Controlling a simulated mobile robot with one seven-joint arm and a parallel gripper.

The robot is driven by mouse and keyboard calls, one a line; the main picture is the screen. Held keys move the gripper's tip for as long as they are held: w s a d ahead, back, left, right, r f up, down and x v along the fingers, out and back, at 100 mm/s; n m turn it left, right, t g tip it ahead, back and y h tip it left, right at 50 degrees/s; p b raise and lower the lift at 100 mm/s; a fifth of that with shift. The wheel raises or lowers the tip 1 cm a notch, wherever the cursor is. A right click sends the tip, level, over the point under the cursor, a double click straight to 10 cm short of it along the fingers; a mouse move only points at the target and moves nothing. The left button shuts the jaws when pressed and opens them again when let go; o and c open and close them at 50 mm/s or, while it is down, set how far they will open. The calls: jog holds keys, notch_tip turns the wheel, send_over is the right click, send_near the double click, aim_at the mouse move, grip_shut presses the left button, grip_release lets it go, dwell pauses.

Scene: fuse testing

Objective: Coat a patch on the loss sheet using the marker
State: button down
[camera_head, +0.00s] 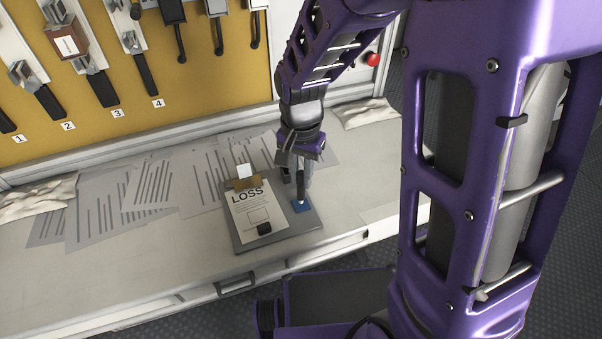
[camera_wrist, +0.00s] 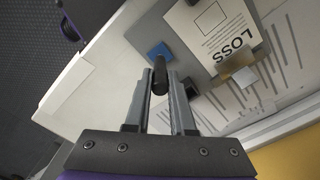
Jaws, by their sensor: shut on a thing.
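The loss sheet (camera_head: 257,203) is a white page headed LOSS with a printed square outline, clipped to a grey board (camera_head: 288,232) on the bench. The sheet also shows in the wrist view (camera_wrist: 226,36). My gripper (camera_head: 300,175) is above the right side of the board, beside the sheet. It is shut on a dark, upright marker (camera_wrist: 160,76); its fingers are on either side of it. The marker's lower end is at or just above a blue square pad (camera_head: 302,206) on the board; I cannot tell whether they touch. The pad also shows in the wrist view (camera_wrist: 159,50).
A brown clip with a white block (camera_head: 244,171) is at the sheet's top. Printed papers (camera_head: 110,205) spread behind and left. A yellow panel (camera_head: 210,70) with numbered switches stands at the back. The bench's front left is clear.

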jog(key=shift+f+b, duration=0.4)
jog(key=shift+f, duration=0.2)
dwell(1.5)
jog(key=shift+r, duration=0.1)
jog(key=shift+r+p, duration=2.9)
jog(key=shift+r, duration=0.6)
